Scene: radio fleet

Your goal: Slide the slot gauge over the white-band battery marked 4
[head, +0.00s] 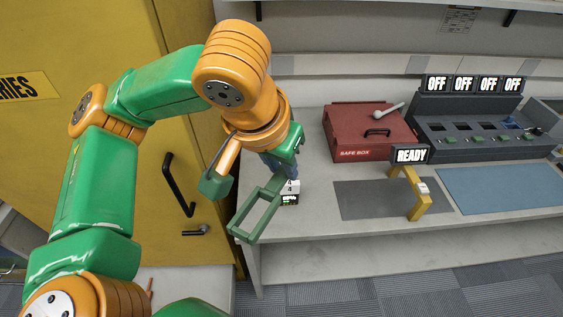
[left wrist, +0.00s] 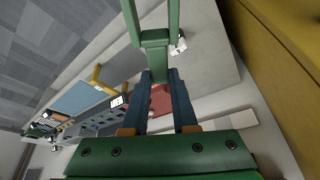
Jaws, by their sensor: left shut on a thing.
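The slot gauge (head: 246,209) is a green frame with a long rectangular opening. My left gripper (head: 279,170) is shut on its handle end, and the gauge sticks out toward the front left, over the bench's left end. In the left wrist view the gauge (left wrist: 155,38) extends from between the dark blue fingers (left wrist: 160,78). The white-band battery marked 4 (head: 291,187) is on the bench, just right of the gauge and partly hidden by the gripper. It also shows in the left wrist view (left wrist: 180,46), beside the gauge, outside its opening. My right gripper is out of view.
A yellow cabinet (head: 190,90) stands close on the left. On the bench are a red safe box (head: 350,130), a yellow stand with a READY sign (head: 411,155), a grey mat (head: 375,201), a blue mat (head: 490,188) and a dark console with OFF signs (head: 462,110). The bench front is mostly clear.

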